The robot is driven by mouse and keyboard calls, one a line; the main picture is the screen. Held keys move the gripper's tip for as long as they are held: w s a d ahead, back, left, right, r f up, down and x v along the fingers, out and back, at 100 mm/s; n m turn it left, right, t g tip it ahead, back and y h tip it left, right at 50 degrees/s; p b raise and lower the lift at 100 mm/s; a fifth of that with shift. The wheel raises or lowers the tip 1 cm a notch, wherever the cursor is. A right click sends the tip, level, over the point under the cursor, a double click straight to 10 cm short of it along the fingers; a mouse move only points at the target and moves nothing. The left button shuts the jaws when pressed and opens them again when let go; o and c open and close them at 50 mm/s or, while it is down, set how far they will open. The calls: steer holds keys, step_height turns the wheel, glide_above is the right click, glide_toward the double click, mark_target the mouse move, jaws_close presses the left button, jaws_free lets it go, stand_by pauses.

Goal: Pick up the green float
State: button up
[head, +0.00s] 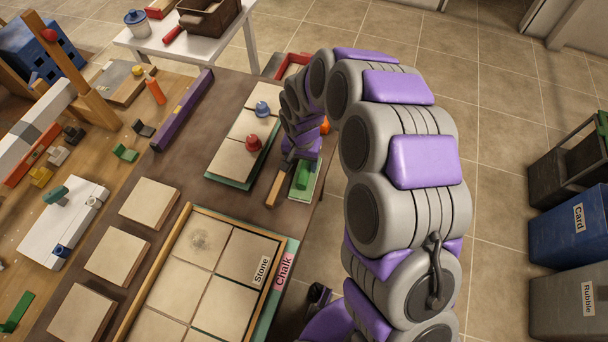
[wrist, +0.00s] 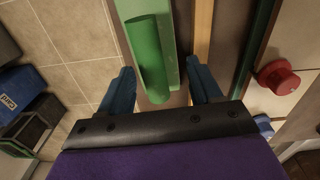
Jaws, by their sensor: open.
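The green float (head: 303,174) lies on a narrow pale green tray (head: 313,186) at the right edge of the brown table. In the wrist view the float (wrist: 148,50) is a long, rounded green bar running away from me. My gripper (head: 292,157) is just behind the float in the head view, low over the table edge. In the wrist view my gripper (wrist: 160,72) is open, its blue fingers on either side of the float's near end. Nothing is held between them. I cannot tell how far above the float the fingertips are.
A wooden strip (head: 275,190) lies close left of the float. Beyond it, a red knob (head: 254,143) and a blue knob (head: 262,109) stand on pale tiles. A wooden-framed tile tray (head: 187,211) is nearer. Open floor and bins (head: 569,232) lie to the right.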

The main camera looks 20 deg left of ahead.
mark_target(306, 167)
steer(key=f, duration=0.3)
steer(key=shift+w+d+f+b, duration=0.2)
steer(key=shift+d+f+b, duration=0.15)
steer(key=shift+f+b, duration=0.05)
steer(key=shift+d+f, duration=0.3)
steer(key=shift+d, duration=0.2)
steer(key=shift+a+f, duration=0.15)
steer(key=shift+a, duration=0.5)
steer(key=c, duration=0.4)
steer(key=shift+d, duration=0.4)
steer(key=c, duration=0.6)
steer(key=shift+c, duration=0.7)
